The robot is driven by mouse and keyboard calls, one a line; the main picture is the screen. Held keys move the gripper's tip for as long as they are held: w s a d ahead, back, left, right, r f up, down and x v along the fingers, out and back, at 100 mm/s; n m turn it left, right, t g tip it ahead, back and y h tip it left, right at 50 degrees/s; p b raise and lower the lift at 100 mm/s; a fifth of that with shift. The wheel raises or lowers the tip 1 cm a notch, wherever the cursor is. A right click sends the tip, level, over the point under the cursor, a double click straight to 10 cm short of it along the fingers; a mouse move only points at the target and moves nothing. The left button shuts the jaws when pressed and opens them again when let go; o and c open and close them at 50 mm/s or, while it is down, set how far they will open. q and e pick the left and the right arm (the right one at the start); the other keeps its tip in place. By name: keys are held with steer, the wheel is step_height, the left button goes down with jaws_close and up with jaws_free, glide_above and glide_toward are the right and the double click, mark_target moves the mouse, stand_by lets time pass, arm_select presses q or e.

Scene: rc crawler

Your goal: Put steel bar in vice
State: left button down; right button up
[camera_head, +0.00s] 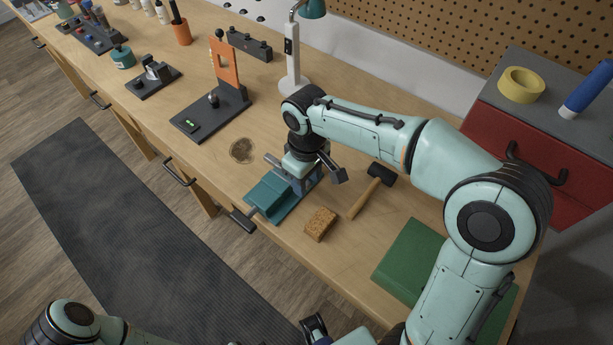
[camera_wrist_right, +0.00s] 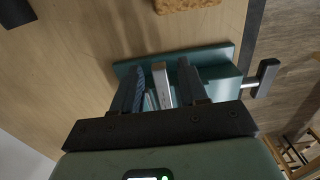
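The teal vice (camera_head: 272,195) sits near the front edge of the bench, its handle (camera_head: 243,220) jutting over the edge. In the right wrist view the vice (camera_wrist_right: 218,58) lies under my gripper. My right gripper (camera_wrist_right: 161,68) points down over the vice, fingers apart. The pale steel bar (camera_wrist_right: 161,84) is between the fingers, with a gap showing on each side. The bar lies crosswise at the vice; how deep it sits between the jaws is hidden. In the head view only a grey end (camera_head: 272,160) shows. A dark part, probably my left gripper (camera_head: 315,328), shows at the bottom edge.
A cork block (camera_head: 320,224) and a hammer (camera_head: 371,190) lie right of the vice. A green mat (camera_head: 410,258) lies further right, partly behind my arm. A dark stand with an orange upright (camera_head: 226,62) and a lamp (camera_head: 292,60) stand behind. A red cabinet (camera_head: 520,140) stands right.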

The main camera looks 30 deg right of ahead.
arm_select(q)
steer(key=r+p, duration=0.1)
steer(key=w+r+p, duration=0.1)
steer(key=r, duration=0.1)
steer(key=shift+w+p, duration=0.2)
steer(key=shift+p, duration=0.1)
arm_select(e)
step_height(320, 180, up, 12)
steer(key=shift+r, duration=0.2)
stand_by(0.3)
